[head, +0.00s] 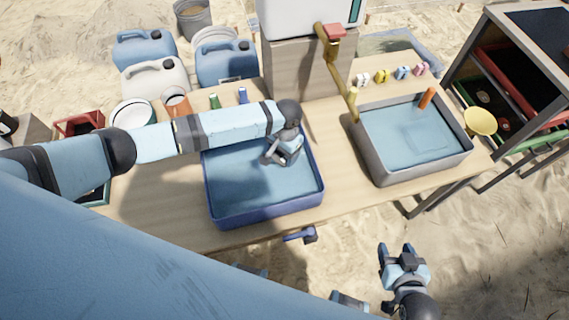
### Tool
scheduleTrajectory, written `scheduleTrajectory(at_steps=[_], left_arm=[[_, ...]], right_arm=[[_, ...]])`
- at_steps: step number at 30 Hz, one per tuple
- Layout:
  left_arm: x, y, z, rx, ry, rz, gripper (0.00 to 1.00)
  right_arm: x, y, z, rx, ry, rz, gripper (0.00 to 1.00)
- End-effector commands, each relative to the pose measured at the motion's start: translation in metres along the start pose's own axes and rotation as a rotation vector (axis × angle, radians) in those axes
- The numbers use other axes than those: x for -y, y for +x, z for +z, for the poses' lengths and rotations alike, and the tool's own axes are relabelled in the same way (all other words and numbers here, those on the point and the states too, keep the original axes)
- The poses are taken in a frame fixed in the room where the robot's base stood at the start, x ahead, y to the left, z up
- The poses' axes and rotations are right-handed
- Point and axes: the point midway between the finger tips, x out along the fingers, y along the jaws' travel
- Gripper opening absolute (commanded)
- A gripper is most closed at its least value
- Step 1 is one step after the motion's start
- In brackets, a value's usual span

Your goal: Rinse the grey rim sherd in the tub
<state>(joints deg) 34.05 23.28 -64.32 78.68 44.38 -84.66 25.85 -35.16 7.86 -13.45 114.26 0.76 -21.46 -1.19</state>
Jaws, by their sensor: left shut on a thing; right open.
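The blue tub (265,213) stands on the wooden table and holds water. My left arm reaches in from the left, and my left gripper (270,158) points down over the far right part of this tub, close to the water. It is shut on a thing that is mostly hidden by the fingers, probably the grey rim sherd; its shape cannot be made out. Whether it touches the water I cannot tell. My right gripper (397,250) is open and empty, in front of the table over the sand.
A grey basin (418,170) with water stands to the right, with an orange object (427,98) at its far rim. A brass tap (335,70) stands behind. Small coloured items (382,76) line the back edge. A yellow bowl (481,121) and a drawer cabinet (530,45) are at right.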

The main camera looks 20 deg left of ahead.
Motion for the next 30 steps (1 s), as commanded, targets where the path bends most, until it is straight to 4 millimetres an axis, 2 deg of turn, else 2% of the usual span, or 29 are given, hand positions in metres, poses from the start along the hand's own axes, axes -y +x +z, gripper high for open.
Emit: scheduleTrajectory(at_steps=[1,24,30], left_arm=[[0.0,-0.007,0.001,0.0,0.0,0.0,0.45],[0.0,-0.063,0.008,0.0,0.0,0.0,0.45],[0.0,-0.069,0.009,0.0,0.0,0.0,0.45]], right_arm=[[0.0,-0.004,-0.006,0.001,0.0,0.0,0.56],[-0.001,-0.04,-0.058,0.002,-0.005,0.005,0.56],[-0.006,-0.044,-0.064,-0.003,-0.006,0.016,0.56]])
